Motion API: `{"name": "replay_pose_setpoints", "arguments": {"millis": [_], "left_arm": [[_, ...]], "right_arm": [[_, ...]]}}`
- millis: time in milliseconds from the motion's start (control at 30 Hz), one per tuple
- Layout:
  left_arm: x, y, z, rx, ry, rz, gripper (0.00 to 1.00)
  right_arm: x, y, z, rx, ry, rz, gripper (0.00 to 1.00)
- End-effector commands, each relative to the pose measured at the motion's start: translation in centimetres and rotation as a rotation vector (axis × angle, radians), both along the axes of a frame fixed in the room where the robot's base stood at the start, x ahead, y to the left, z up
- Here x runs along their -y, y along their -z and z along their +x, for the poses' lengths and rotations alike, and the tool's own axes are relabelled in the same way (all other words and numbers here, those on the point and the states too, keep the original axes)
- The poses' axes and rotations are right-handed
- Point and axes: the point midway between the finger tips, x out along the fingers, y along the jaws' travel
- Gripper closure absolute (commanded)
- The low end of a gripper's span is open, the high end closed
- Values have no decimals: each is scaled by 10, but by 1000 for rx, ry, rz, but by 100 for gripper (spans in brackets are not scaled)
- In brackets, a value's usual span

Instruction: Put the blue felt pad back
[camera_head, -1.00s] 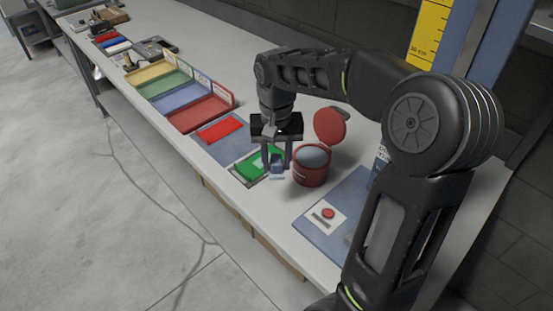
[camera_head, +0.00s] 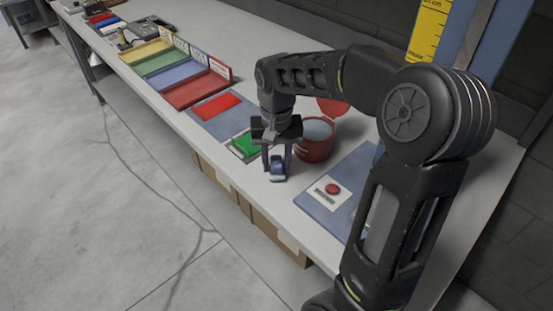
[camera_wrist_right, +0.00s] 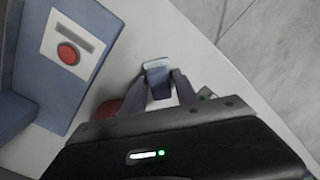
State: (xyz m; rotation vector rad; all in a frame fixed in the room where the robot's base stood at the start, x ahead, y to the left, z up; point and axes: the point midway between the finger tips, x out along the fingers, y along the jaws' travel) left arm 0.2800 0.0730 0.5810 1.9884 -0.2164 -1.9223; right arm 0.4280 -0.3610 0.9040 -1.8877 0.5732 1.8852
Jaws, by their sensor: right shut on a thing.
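My right gripper (camera_head: 277,163) points down over the white bench near its front edge. It is shut on a small blue block with a pale lower face, which looks like the blue felt pad (camera_head: 278,172). The pad also shows between the fingers in the right wrist view (camera_wrist_right: 157,72). I cannot tell whether it touches the bench. A blue tray (camera_head: 187,77) stands between a green tray (camera_head: 163,62) and a red tray (camera_head: 200,91); it looks empty. My left gripper is not in view.
A red canister (camera_head: 316,152) with its lid open stands just behind the gripper. A green piece (camera_head: 246,145) and a red piece (camera_head: 216,105) lie to the left. A panel with a red button (camera_head: 333,188) lies to the right. A yellow tray (camera_head: 145,50) stands farther left.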

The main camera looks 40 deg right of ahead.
Motion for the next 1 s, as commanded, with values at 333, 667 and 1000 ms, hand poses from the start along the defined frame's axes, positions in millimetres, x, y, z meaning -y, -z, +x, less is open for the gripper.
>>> {"name": "replay_pose_setpoints", "arguments": {"millis": [333,667,1000], "left_arm": [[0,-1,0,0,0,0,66],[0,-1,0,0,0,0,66],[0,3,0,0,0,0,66]], "right_arm": [[0,-1,0,0,0,0,100],[-1,0,0,0,0,0,100],[0,5,-1,0,0,0,100]]}}
